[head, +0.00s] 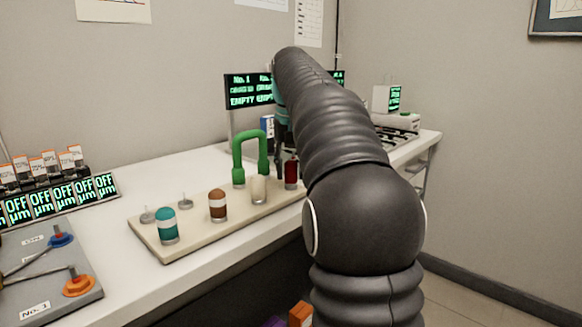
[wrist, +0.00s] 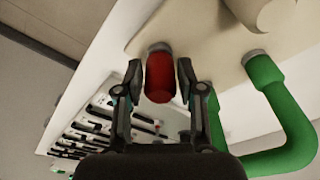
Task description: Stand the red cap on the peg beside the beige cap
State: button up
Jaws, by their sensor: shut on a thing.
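The red cap (head: 291,172) is upright at the right end of the beige board (head: 150,238), to the right of the beige cap (head: 258,190). In the wrist view the red cap (wrist: 160,78) is between the fingertips of my gripper (wrist: 160,70), which is shut on it. A grey metal base (wrist: 158,47) shows at the cap's lower end, against the board; I cannot tell whether the cap is fully seated. The beige cap (wrist: 272,12) is partly cut off at the wrist view's top edge. My arm hides most of the gripper in the head view.
A green arched handle (head: 250,150) stands on the board close to the red cap; it also shows in the wrist view (wrist: 290,125). Two low metal pegs (head: 185,202) are bare.

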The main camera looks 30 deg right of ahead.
aim_at(291, 163)
jog(key=shift+f, duration=0.25)
jog(key=o, duration=1.2)
jog(key=r, duration=0.6)
jog(key=shift+s+a+r, duration=0.2)
jog(key=shift+s+r, duration=0.05)
jog(key=shift+s, duration=0.15)
jog(key=shift+s+r, duration=0.1)
jog(key=shift+r, duration=0.35)
jog(key=shift+a, duration=0.1)
